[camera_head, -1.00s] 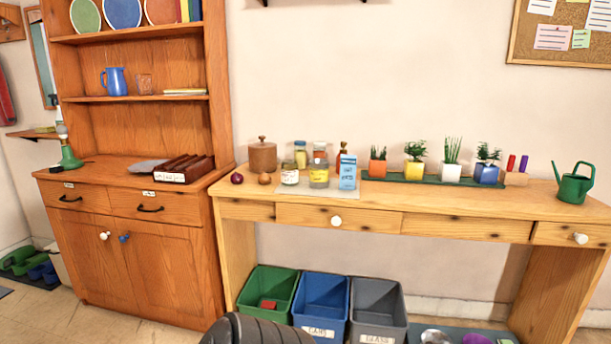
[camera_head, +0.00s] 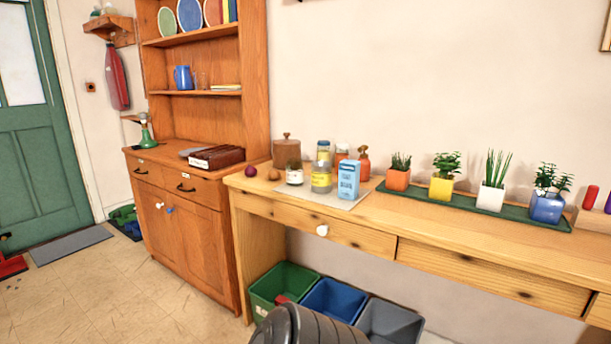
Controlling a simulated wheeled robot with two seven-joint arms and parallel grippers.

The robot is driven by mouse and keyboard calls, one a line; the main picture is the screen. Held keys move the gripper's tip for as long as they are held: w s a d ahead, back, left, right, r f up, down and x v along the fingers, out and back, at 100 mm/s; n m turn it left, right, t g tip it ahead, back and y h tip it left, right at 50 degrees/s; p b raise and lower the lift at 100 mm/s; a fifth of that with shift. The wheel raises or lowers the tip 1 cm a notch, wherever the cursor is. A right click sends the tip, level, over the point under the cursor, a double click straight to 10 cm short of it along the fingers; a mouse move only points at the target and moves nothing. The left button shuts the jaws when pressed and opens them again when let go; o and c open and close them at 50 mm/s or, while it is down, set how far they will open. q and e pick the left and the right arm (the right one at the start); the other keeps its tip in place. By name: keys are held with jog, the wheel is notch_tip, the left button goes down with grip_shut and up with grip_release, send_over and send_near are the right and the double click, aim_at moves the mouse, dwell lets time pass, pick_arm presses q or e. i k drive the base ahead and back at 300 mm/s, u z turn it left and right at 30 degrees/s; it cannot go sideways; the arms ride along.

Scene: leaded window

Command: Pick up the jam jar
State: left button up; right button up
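A group of jars stands at the left end of the long wooden table (camera_head: 440,230). A small jar with a white label (camera_head: 294,173) and a glass jar with a yellow label (camera_head: 321,178) stand at the front. Behind them are a jar with a pale yellow lid (camera_head: 323,150) and a reddish-orange jar (camera_head: 341,154), partly hidden. I cannot tell from the labels which one is the jam jar. Neither of my grippers is in view.
A blue carton (camera_head: 348,180), an orange pump bottle (camera_head: 364,163) and a brown canister (camera_head: 287,151) crowd the jars. Potted plants stand on a green tray (camera_head: 382,188) to the right. Bins (camera_head: 335,301) stand below; a hutch (camera_head: 208,228) stands left.

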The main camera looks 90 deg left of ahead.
aim_at(295, 167)
jog(key=u, duration=0.7)
jog(key=i, duration=0.85)
jog(key=u, duration=1)
